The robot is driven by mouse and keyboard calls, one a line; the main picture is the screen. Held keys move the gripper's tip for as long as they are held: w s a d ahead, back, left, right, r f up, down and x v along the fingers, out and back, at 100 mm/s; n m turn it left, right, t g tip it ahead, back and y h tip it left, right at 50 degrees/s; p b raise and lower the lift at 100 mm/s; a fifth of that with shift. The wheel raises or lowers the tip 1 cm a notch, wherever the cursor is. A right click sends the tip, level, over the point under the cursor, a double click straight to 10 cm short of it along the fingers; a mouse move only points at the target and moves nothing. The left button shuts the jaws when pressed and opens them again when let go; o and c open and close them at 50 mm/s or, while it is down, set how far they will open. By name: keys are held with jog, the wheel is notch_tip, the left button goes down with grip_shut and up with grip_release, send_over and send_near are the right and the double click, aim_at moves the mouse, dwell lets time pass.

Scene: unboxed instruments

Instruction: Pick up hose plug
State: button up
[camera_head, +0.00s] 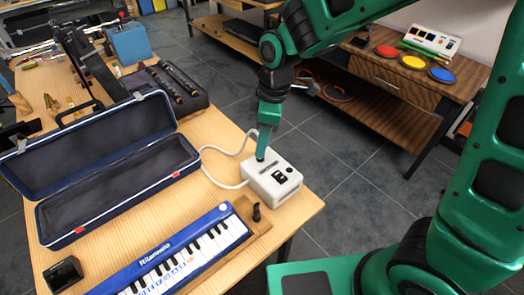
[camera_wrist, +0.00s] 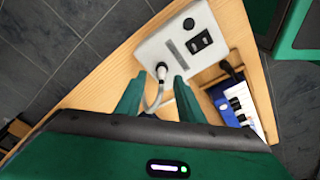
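A white hose (camera_head: 222,152) loops beside a white box (camera_head: 273,180) at the right edge of the table. In the wrist view, the hose ends in a small grey plug (camera_wrist: 161,68) near the edge of the white box (camera_wrist: 186,45). My gripper (camera_wrist: 158,80) is open, with one finger on each side of the plug and hose end, and a gap shows on both sides. In the head view, my gripper (camera_head: 262,154) points down at the box's far left corner and hides the plug. I cannot tell whether the plug is seated in the box.
A blue keyboard (camera_head: 181,255) lies on the wooden table (camera_head: 115,213) in front of the box, with a small black piece (camera_head: 257,212) beside it. An open dark blue case (camera_head: 118,205) stands left. A side table (camera_head: 398,84) with coloured discs stands back right.

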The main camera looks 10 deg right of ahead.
jog(key=shift+a+f, duration=0.1)
jog(key=shift+f, duration=0.75)
jog(key=shift+c, duration=0.4)
grip_shut()
jog(key=shift+r, duration=0.1)
